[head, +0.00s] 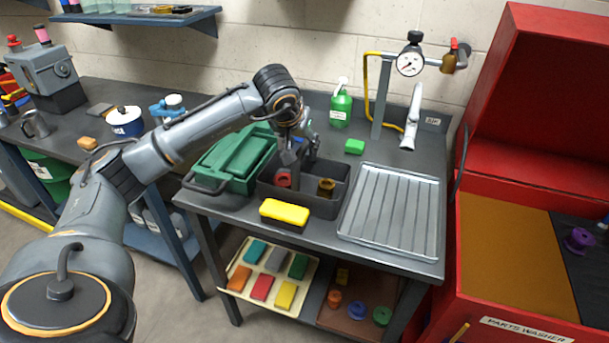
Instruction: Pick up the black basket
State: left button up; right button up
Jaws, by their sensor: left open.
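The black basket (322,207) looks like a dark open-topped bin on the grey workbench. A red part (284,179) and a brass-brown part (326,187) are in it. My left gripper (290,160) points down over the back left part of the basket, above the red part. It is open. The arm hides some of the basket's back, and I cannot tell whether the fingers touch it. My right gripper is not in view.
A green toolbox (232,160) stands close left of the basket. A yellow block (285,212) sits at its front, and a ribbed metal tray (392,215) lies to its right. A green bottle (341,104) and gauge stand (383,92) are behind. A red parts washer (520,180) stands at right.

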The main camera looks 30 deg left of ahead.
aim_at(304, 144)
pick_arm(q)
jog(key=shift+x, duration=1.5)
jog(key=shift+r, duration=0.1)
grip_shut()
jog(key=shift+w+r, duration=0.1)
jog(key=shift+w, duration=0.1)
jog(key=shift+r, duration=0.1)
